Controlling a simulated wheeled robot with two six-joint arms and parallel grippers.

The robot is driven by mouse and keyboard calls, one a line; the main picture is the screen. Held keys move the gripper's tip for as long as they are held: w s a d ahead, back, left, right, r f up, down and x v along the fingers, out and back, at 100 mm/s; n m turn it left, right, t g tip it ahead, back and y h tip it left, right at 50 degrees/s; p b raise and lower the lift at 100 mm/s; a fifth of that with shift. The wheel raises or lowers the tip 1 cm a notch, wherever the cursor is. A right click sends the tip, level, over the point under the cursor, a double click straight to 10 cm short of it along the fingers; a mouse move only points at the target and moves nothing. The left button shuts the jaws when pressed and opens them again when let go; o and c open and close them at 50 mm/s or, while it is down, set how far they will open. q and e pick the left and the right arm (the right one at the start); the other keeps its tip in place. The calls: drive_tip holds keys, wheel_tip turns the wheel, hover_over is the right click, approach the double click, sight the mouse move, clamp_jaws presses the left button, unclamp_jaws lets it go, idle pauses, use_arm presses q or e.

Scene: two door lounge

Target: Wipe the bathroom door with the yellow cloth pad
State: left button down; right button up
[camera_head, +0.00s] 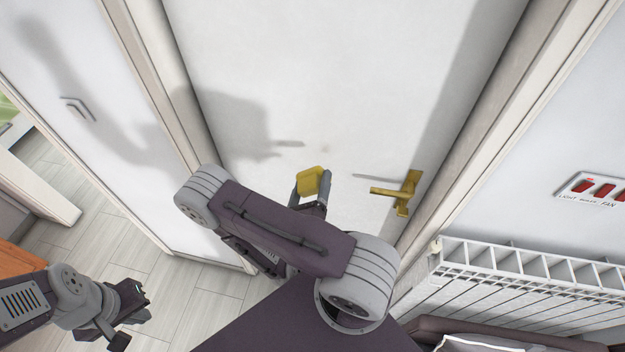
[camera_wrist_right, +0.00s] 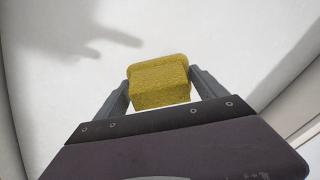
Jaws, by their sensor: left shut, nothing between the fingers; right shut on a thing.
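The white bathroom door (camera_head: 340,80) fills the middle of the head view, with a brass handle (camera_head: 405,192) on its right side. My right gripper (camera_head: 312,188) is shut on the yellow cloth pad (camera_head: 313,180) in front of the door, left of the handle. In the right wrist view the yellow pad (camera_wrist_right: 158,82) sits between both fingers, with the white door (camera_wrist_right: 215,35) behind it. I cannot tell whether the pad touches the door. Faint dark marks (camera_head: 290,144) show on the door above the pad. My left gripper (camera_head: 130,322) is shut and empty, low at the left.
A white radiator (camera_head: 530,280) stands on the right, below a panel of red switches (camera_head: 597,189). Tiled floor (camera_head: 110,260) is clear at the lower left. Door frames edge both sides.

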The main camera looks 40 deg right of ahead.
sight(307, 144)
drive_tip(key=shift+d+f, duration=0.1)
drive_tip(key=shift+d, duration=0.1)
drive_tip(key=w+d, duration=0.1)
drive_tip(key=w+d+r+p, duration=0.1)
drive_tip(key=w+d+p, duration=0.1)
drive_tip(key=d, duration=0.1)
drive_tip(key=shift+w+r, duration=0.3)
drive_tip(key=shift+r, duration=0.1)
drive_tip(key=shift+w+d+r+p, duration=0.15)
drive_tip(key=shift+w+d+p, duration=0.25)
drive_tip(key=shift+w, duration=0.1)
drive_tip(key=shift+x, duration=1.05)
drive_tip(key=shift+s+a, duration=0.1)
drive_tip(key=shift+w+a, duration=0.65)
drive_tip(key=shift+w, duration=0.2)
drive_tip(key=shift+w+a, duration=0.65)
drive_tip(key=shift+w, duration=0.15)
